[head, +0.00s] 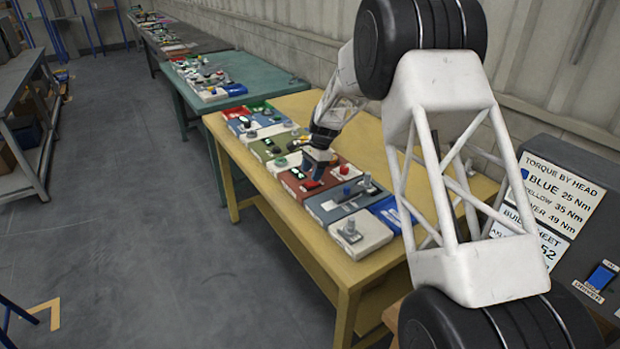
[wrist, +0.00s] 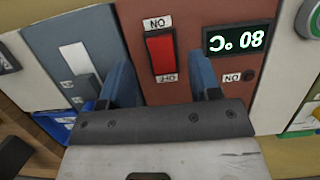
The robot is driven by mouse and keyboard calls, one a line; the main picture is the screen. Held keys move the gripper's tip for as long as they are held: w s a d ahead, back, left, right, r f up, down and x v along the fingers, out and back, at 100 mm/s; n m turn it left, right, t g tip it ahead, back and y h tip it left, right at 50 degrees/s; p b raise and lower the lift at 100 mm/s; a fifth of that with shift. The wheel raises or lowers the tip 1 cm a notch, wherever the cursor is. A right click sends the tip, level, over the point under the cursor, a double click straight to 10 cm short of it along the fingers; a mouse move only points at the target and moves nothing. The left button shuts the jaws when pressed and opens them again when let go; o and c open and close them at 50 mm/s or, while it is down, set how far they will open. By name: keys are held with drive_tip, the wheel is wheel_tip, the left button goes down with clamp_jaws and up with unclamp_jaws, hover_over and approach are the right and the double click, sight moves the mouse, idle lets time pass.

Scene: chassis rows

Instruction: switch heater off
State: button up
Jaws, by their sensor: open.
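The dark red panel (wrist: 190,95) shows in the wrist view with a red rocker switch (wrist: 161,54), labelled ON at its upper end and OFF at its lower end in this picture. Beside the rocker, a green-digit display (wrist: 238,38) reads 80 °C, upside down. I cannot tell which end of the rocker is pressed. My gripper (wrist: 162,75) is open and empty, its blue fingers on either side below the rocker in the picture. In the head view my gripper (head: 316,160) is over the dark red panel (head: 288,184), close to the rocker (head: 312,184); contact cannot be told.
A grey-blue panel (wrist: 62,35) with a pale slot and lever lies left of the red one in the wrist view. Several more panels line the yellow table (head: 235,170). A box with a torque sign (head: 562,195) stands at the right. The floor (head: 130,180) at left is clear.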

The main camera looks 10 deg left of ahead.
sight(315, 183)
drive_tip(key=shift+v, duration=2.1)
drive_tip(key=shift+s+d+r, duration=0.1)
drive_tip(key=shift+d+r, duration=0.05)
drive_tip(key=s+d+r+n+t, duration=0.3)
drive_tip(key=s+d+r+n, duration=0.1)
drive_tip(key=s+d+r, duration=1.85)
drive_tip(key=s+d+f+n+h, duration=0.1)
drive_tip(key=s+d, duration=0.3)
drive_tip(key=s, duration=0.7)
drive_tip(key=s+d+f+n+t, duration=0.1)
drive_tip(key=s+d, duration=0.4)
drive_tip(key=s, duration=0.7)
drive_tip(key=s+d+f+n+t+h, duration=0.1)
drive_tip(key=s+d, duration=0.4)
drive_tip(key=s, duration=0.6)
drive_tip(key=shift+s+f+n+h, duration=0.15)
drive_tip(key=shift+s+n+h, duration=0.2)
drive_tip(key=shift+n, duration=0.55)
